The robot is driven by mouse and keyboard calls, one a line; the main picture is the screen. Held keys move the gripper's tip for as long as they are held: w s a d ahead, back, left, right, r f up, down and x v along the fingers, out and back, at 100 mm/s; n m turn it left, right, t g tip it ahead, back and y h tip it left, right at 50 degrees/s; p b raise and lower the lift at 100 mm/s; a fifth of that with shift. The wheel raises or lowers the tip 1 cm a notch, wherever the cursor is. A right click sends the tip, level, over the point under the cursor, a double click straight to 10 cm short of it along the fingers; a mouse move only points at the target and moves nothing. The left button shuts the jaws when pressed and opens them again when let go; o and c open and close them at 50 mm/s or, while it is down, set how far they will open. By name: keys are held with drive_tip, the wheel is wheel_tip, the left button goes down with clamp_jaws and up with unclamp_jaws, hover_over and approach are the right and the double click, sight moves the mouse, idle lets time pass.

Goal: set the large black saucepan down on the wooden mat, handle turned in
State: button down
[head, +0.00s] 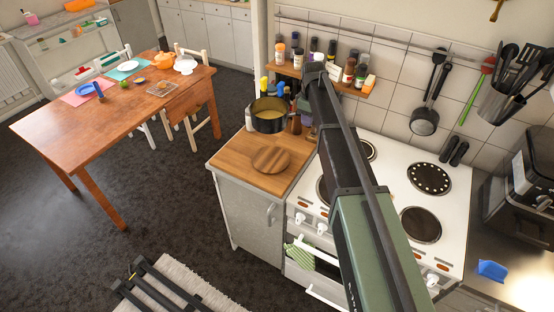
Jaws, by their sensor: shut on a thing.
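The large black saucepan (269,124) is at the back of the wooden counter left of the cooker, upright, with something yellowish inside. Its handle side is toward my arm and mostly hidden. My gripper (302,104) is at the pan's right side, small and largely covered by my arm; it is shut on the saucepan. Whether the pan's base touches the counter I cannot tell. The round wooden mat (271,160) lies flat and bare on the counter, in front of the pan.
The wooden counter (232,162) is clear around the mat. A brown mill (293,124) stands right of the pan. A spice shelf (350,88) with several jars hangs behind. The white cooker (394,170) with dark hotplates is to the right, partly behind my arm.

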wheel_tip(320, 180, down, 20)
drive_tip(key=b, duration=1.9)
drive_tip(key=c, duration=0.9)
unclamp_jaws()
drive_tip(key=shift+r, duration=0.1)
wheel_tip(320, 180, up, 12)
drive_tip(key=p, duration=1.2)
drive_tip(key=s+m, duration=1.1)
drive_tip(key=s, duration=2.2)
wheel_tip(320, 180, down, 10)
drive_tip(key=b, duration=1)
drive_tip(key=shift+w, duration=0.15)
